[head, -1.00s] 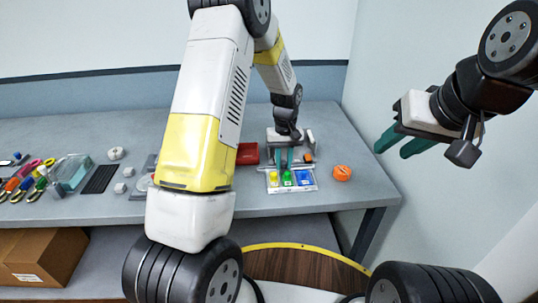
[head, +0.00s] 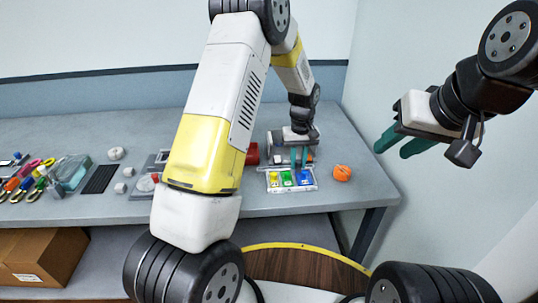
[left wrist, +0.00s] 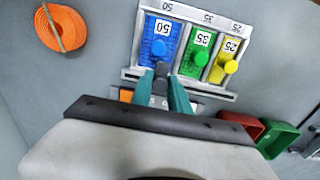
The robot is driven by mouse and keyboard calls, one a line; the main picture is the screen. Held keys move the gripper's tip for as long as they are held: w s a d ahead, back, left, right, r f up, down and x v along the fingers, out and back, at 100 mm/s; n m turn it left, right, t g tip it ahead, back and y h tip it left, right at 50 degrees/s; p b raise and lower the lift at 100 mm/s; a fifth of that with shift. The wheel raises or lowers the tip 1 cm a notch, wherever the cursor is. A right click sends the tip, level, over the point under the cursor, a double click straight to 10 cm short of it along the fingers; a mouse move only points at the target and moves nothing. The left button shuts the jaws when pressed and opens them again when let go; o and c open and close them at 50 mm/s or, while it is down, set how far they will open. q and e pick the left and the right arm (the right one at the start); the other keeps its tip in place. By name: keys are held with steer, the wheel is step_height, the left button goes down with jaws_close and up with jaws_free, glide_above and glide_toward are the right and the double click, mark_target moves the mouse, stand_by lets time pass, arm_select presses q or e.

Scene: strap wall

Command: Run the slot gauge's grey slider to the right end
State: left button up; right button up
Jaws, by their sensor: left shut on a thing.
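The slot gauge (head: 292,189) is a pale tray on the table with yellow, green and blue panels, each with a matching knob. It also shows in the left wrist view (left wrist: 215,27), turned around, marked 25, 35 and 50. My left gripper (head: 299,161) is at the gauge's far edge. In the left wrist view its teal fingers (left wrist: 164,78) are shut on the dark grey slider (left wrist: 160,87), mostly hidden between them. The slider is level with the blue panel, near the green one, some way from the edge's end. My right gripper (head: 396,147) is open and empty, off the table at right.
An orange coiled strap (head: 342,173) lies just right of the gauge. A red bin (left wrist: 243,125) and a green bin (left wrist: 279,138) stand near it. Tools and small blocks lie on the left of the table. The table's front edge is close.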

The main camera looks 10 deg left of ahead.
mark_target(310, 167)
arm_select(q)
steer(key=shift+w+d, duration=0.3)
steer(key=shift+d, duration=0.7)
steer(key=shift+w+d, duration=0.3)
steer(key=shift+d, duration=0.75)
steer(key=o, duration=0.6)
steer(key=shift+r, duration=3)
steer(key=shift+r, duration=0.3)
steer(key=c, duration=0.6)
steer(key=shift+r, duration=2.7)
steer(key=shift+c, duration=0.4)
